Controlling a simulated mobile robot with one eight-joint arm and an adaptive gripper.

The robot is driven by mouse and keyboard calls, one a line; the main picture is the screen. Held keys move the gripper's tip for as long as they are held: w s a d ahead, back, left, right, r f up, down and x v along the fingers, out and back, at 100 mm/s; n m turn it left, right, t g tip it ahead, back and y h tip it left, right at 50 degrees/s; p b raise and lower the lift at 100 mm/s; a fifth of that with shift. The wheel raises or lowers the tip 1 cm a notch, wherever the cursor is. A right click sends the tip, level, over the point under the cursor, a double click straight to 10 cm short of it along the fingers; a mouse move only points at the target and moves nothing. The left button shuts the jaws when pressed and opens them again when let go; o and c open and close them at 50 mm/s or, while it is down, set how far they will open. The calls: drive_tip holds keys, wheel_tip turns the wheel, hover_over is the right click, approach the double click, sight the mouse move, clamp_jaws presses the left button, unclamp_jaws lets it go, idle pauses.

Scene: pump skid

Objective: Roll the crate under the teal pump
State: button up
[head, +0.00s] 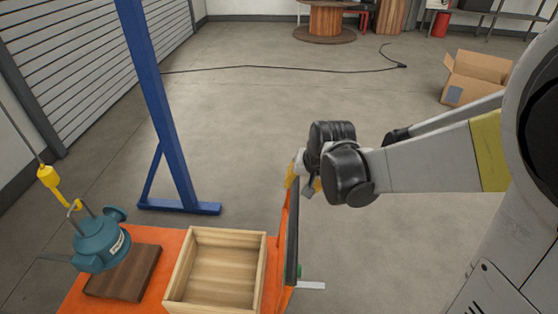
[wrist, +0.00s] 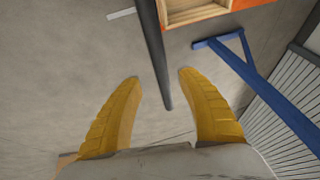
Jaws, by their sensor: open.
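The teal pump (head: 100,242) is at the lower left in the head view, below a yellow hook (head: 48,177) on a line. I cannot tell whether it touches the dark wooden board (head: 140,272) beneath. The open wooden crate (head: 262,262) looks empty and sits right of the board on an orange platform (head: 168,244). The crate's corner also shows in the wrist view (wrist: 205,14). My gripper (head: 302,180) is open at the platform's right side, near the top of a dark bar (head: 292,235). In the wrist view the dark bar (wrist: 152,45) runs between my yellow fingers (wrist: 160,76), without visible grip.
A blue post with a foot (head: 165,120) stands behind the platform. A cable (head: 270,69) lies across the floor. A cardboard box (head: 474,78) is at the right, and a wooden spool (head: 325,20) is at the back.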

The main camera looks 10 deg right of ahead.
sight(296, 192)
drive_tip(key=b+x, duration=0.2)
drive_tip(key=x, duration=0.6)
clamp_jaws()
